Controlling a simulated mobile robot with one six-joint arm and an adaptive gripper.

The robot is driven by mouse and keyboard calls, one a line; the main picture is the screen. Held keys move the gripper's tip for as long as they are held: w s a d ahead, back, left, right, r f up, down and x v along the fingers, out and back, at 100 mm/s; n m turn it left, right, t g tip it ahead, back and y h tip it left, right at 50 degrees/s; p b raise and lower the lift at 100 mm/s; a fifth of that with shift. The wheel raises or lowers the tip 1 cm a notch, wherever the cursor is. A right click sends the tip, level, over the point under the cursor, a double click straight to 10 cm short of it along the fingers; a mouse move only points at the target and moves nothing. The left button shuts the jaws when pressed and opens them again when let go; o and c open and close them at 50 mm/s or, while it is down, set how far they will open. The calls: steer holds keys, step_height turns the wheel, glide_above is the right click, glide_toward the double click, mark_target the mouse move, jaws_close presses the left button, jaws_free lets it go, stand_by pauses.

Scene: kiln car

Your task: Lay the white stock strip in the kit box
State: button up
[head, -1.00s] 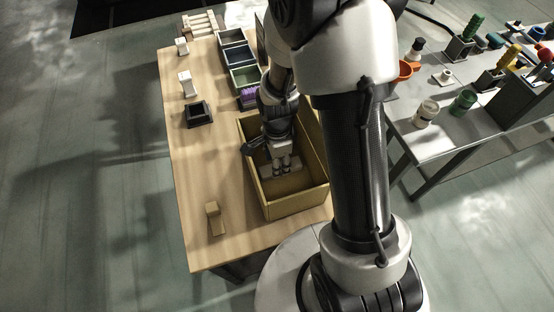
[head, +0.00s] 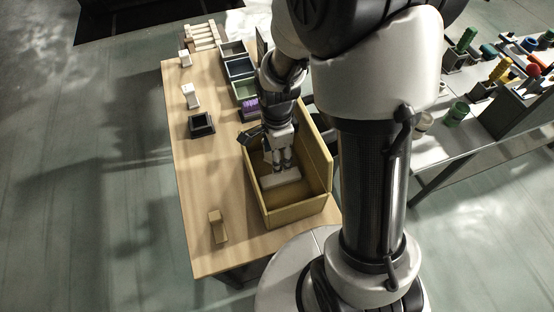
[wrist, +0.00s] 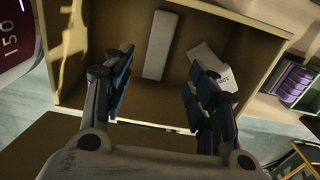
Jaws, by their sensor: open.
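The white stock strip (head: 281,177) lies flat on the floor of the tan kit box (head: 297,211). In the wrist view the strip (wrist: 161,45) shows as a long pale bar inside the box walls, ahead of the fingers and apart from them. My gripper (head: 283,166) is inside the box opening, just above the strip. In the wrist view its two dark fingers (wrist: 160,88) are spread wide with nothing between them. A white piece with a dark mark (wrist: 213,67) is also in the box, partly hidden by the right finger.
On the wooden table left of the box are a black tray (head: 201,125), white blocks (head: 191,96) and a wooden block (head: 218,227). Bins (head: 239,68) and a purple item (head: 250,106) stand behind the box. The table's left front is mostly clear.

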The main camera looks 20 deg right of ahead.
steer(key=s+r+n+t, duration=0.1)
steer(key=s+r+n, duration=0.25)
steer(key=r, duration=0.45)
steer(key=s+r+n+t, duration=0.1)
steer(key=s+r+n, duration=0.1)
steer(key=r+n, duration=0.5)
steer(key=s+r+n+t, duration=0.2)
steer(key=s+r+n, duration=0.5)
steer(key=s+r, duration=0.1)
steer(key=shift+s+r+t+p, duration=0.3)
steer(key=shift+s+p, duration=0.05)
steer(key=shift+s, duration=0.45)
steer(key=shift+n, duration=0.25)
